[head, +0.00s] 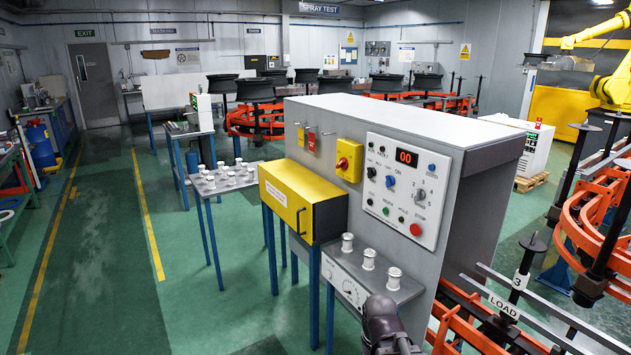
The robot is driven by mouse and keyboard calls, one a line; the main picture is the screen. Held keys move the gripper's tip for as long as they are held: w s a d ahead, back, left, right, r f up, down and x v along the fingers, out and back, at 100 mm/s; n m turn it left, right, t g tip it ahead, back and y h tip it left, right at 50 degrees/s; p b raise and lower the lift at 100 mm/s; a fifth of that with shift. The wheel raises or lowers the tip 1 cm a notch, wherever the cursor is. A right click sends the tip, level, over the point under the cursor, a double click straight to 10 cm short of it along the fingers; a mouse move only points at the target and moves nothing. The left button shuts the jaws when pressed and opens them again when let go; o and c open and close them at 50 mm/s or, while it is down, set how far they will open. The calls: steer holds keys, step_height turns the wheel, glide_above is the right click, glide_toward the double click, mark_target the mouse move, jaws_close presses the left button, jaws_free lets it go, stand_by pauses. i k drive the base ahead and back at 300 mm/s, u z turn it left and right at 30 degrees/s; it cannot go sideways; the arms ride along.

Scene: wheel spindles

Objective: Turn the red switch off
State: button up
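The red switch (343,163) is a rotary knob on a yellow box (350,152), fixed to the front of a large grey cabinet (330,125). Its handle looks tilted, but its marks are too small to read, so I cannot tell its setting. A dark rounded part of my arm shows at the bottom edge, below and apart from the switch. No gripper fingers can be made out.
A control panel (405,190) with a red button (415,229) and several knobs is right of the switch. A yellow box with a handle (300,200) juts out lower left. A shelf (345,280) with white spools stands below. Green floor (110,250) is clear at left.

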mark_target(343, 164)
steer(key=k, duration=0.6)
steer(key=u, duration=0.4)
steer(key=i, duration=1.75)
steer(key=z, duration=0.6)
